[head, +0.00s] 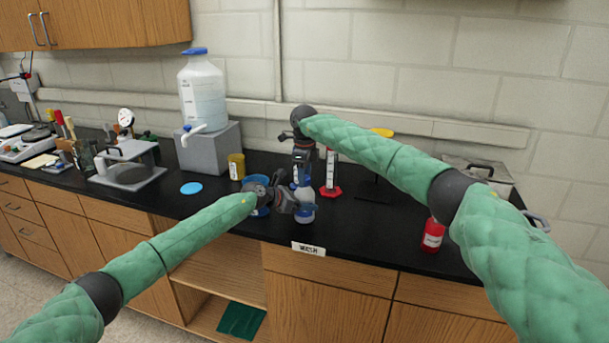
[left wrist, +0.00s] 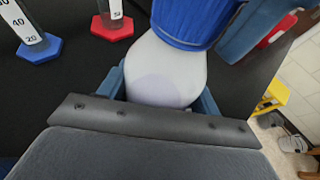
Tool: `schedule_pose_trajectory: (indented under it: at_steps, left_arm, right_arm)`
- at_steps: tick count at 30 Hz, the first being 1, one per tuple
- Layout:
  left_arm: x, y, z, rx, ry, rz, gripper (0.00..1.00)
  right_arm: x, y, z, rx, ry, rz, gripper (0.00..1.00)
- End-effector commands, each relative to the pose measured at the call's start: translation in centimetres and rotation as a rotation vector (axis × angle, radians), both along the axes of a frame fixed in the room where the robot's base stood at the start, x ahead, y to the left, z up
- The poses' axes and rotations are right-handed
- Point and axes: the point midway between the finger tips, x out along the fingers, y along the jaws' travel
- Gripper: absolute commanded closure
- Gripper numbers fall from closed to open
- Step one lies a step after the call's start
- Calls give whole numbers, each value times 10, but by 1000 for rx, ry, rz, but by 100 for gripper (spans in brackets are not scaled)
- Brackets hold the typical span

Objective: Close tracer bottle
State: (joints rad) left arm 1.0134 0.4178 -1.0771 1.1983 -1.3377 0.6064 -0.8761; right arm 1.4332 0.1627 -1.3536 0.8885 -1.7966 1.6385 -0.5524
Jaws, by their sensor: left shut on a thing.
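The tracer bottle (head: 306,212) is a pale, translucent bottle at the counter's front edge, above the WASH label. It also shows in the left wrist view (left wrist: 165,72), with a ribbed blue cap (left wrist: 190,18) at its top. My left gripper (head: 296,203) is shut on the bottle's body, with a finger on each side. My right gripper (head: 303,181) points down from above at the bottle's top. One blue-grey finger of it (left wrist: 255,32) is close beside the cap in the left wrist view. Its other finger is hidden, and I cannot tell whether it grips the cap.
A red-based cylinder (head: 330,180) stands just behind the bottle, and a blue-based cylinder (left wrist: 38,46) is near it. A blue container (head: 257,181) and a yellow can (head: 236,166) are to the left. A red bottle (head: 432,236) stands at the right front edge.

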Motion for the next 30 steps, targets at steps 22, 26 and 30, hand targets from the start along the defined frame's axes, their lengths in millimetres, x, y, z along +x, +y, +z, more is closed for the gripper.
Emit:
schedule_pose_trajectory:
  at_steps: [22,26,30]
  left_arm:
    - [0,0,0,0,0,-1,100]
    - [0,0,0,0,0,-1,100]
    - [0,0,0,0,0,0,100]
  right_arm:
    - [0,0,0,0,-1,-27,40]
    - [0,0,0,0,0,-27,40]
    - [0,0,3,0,-1,-27,40]
